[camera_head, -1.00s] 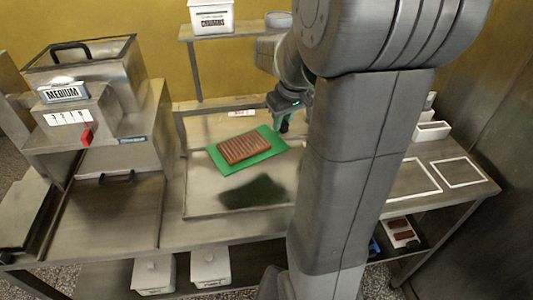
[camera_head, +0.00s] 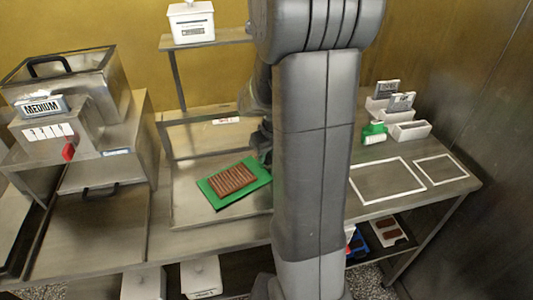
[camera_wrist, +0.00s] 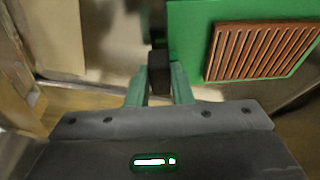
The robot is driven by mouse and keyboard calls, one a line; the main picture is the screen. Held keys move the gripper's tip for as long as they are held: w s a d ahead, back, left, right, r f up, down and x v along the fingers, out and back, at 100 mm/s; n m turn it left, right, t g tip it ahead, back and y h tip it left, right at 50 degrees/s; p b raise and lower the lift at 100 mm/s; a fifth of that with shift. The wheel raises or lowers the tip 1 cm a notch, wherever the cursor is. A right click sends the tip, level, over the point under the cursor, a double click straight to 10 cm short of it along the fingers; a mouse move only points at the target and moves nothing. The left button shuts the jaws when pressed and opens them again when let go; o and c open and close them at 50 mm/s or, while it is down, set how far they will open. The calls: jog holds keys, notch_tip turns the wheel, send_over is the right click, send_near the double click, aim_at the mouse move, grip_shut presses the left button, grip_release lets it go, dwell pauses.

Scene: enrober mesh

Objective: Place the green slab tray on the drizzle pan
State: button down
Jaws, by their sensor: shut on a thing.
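The green slab tray (camera_head: 258,178) carries a ribbed brown chocolate slab (camera_head: 233,180). It is over the shallow steel drizzle pan (camera_head: 185,198), very low, with only a thin dark shadow at its lower edge. I cannot tell whether it touches the pan. My gripper (camera_wrist: 160,77) is shut on a dark block at the tray's edge, and the green tray (camera_wrist: 187,40) extends to the right in the wrist view. In the head view my arm hides most of the gripper and perhaps the tray's right end.
The enrober with a "MEDIUM" sign (camera_head: 41,106) and red knob (camera_head: 68,152) stands left. A shelf (camera_head: 205,41) with a white tub (camera_head: 191,22) is behind. White bins (camera_head: 410,131) and outlined empty areas (camera_head: 388,182) lie right of my arm. More tubs sit below.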

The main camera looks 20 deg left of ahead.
jog(key=c, duration=1.1)
grip_release()
jog(key=shift+r, duration=0.5)
jog(key=v, duration=1.1)
jog(key=shift+d, duration=0.1)
